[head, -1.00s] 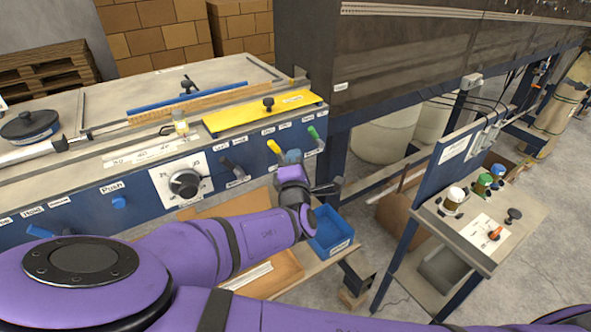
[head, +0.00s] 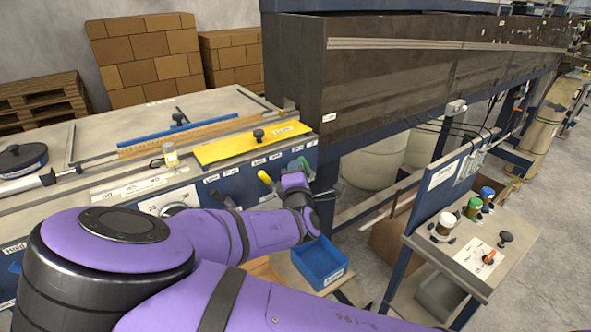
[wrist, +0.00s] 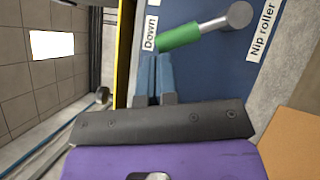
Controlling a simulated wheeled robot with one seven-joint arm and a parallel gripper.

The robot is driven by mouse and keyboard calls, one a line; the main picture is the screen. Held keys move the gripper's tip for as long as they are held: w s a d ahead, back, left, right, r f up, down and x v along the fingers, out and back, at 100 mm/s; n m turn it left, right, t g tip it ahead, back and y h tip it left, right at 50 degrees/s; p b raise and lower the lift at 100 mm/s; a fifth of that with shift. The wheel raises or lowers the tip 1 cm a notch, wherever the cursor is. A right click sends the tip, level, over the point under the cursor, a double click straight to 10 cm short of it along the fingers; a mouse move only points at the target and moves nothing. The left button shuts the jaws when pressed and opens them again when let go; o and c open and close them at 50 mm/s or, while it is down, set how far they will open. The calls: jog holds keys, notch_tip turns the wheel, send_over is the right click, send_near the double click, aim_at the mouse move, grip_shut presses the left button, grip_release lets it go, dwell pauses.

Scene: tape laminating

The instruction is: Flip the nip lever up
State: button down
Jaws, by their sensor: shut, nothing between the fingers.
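The nip lever has a green handle (wrist: 180,36) and a metal pivot (wrist: 238,14), beside a "Nip roller" label (wrist: 263,32) in the wrist view. A "Down" label (wrist: 150,33) is near the handle's free end. In the head view the green lever (head: 304,162) shows at the panel's right end, partly hidden by my wrist. My gripper (wrist: 155,60) is shut and empty. Its blue fingertips are close to the handle's free end; I cannot tell if they touch. The fingertips are mostly hidden in the head view.
A yellow-handled lever (head: 265,177) and a dark lever (head: 224,194) are left of my gripper on the blue panel. A yellow plate (head: 250,143) lies above the panel. A blue bin (head: 320,262) stands below. A control stand (head: 470,240) is at the right.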

jog(key=shift+w+d+r+m+g, duration=0.2)
jog(key=shift+r+m+g, duration=0.15)
jog(key=shift+m, duration=0.25)
jog(key=shift+w+d+r+m+g, duration=0.3)
jog(key=shift+d+r+m+g, duration=0.2)
jog(key=shift+m, duration=0.4)
jog(key=shift+w+d+r+m+g+y, duration=0.25)
jog(key=shift+w+d+m+g, duration=0.35)
jog(key=shift+d+m+g, duration=0.35)
jog(key=shift+w+d+r+m+g+y, duration=0.2)
jog(key=shift+w+d+m+g, duration=0.6)
jog(key=shift+m, duration=0.4)
jog(key=shift+w+d+r+m+g+y, duration=0.25)
jog(key=shift+w+d+m+g, duration=0.2)
jog(key=shift+d+m+g, duration=0.45)
jog(key=shift+d+f+m, duration=0.1)
jog(key=shift+d+m, duration=0.05)
jog(key=shift+m, duration=0.1)
